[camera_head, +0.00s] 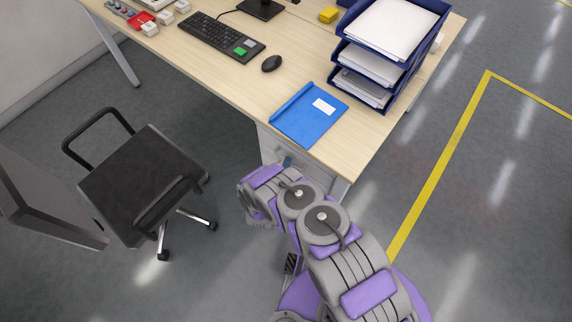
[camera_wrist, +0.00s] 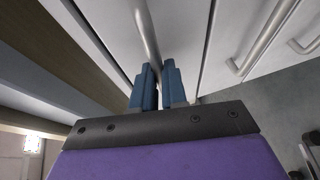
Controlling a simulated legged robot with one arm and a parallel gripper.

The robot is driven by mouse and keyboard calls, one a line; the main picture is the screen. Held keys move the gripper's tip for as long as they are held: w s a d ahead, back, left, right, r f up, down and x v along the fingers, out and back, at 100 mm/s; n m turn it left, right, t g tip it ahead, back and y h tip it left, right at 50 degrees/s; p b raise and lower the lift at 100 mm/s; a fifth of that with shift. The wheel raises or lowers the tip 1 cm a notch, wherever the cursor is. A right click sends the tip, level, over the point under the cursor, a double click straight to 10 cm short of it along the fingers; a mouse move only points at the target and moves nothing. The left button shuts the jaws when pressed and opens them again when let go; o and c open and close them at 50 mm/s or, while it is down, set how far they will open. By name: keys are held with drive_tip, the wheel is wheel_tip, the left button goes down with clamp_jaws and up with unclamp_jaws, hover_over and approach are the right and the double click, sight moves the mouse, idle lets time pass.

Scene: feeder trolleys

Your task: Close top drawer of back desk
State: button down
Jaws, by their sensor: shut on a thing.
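The back desk (camera_head: 225,85) has a pale wood top, with a white drawer unit (camera_head: 271,148) under its near right end. In the wrist view, the top drawer (camera_wrist: 190,25) has a white front with a grey bar handle (camera_wrist: 147,30). My gripper (camera_wrist: 158,85) has its two blue fingers shut around that handle. In the head view, my arm reaches to the drawer unit and hides most of its front; only a bit of my gripper (camera_head: 287,161) shows. How far the drawer stands out cannot be told.
Lower drawer handles (camera_wrist: 265,38) show beside the gripped one. A black office chair (camera_head: 145,180) stands to the left on grey floor. A blue folder (camera_head: 308,114), a letter tray stack (camera_head: 385,60) and a keyboard (camera_head: 220,38) lie on the desk. The floor right of the desk is clear.

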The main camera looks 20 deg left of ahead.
drive_tip(key=c, duration=1.2)
unclamp_jaws()
drive_tip(key=shift+w+f, duration=0.1)
drive_tip(key=shift+w, duration=0.15)
drive_tip(key=s+r, duration=0.1)
drive_tip(key=s, duration=0.4)
drive_tip(key=s+r, duration=0.1)
drive_tip(key=s, duration=0.5)
drive_tip(key=s+r, duration=0.1)
drive_tip(key=s, duration=0.5)
drive_tip(key=shift+p, duration=0.35)
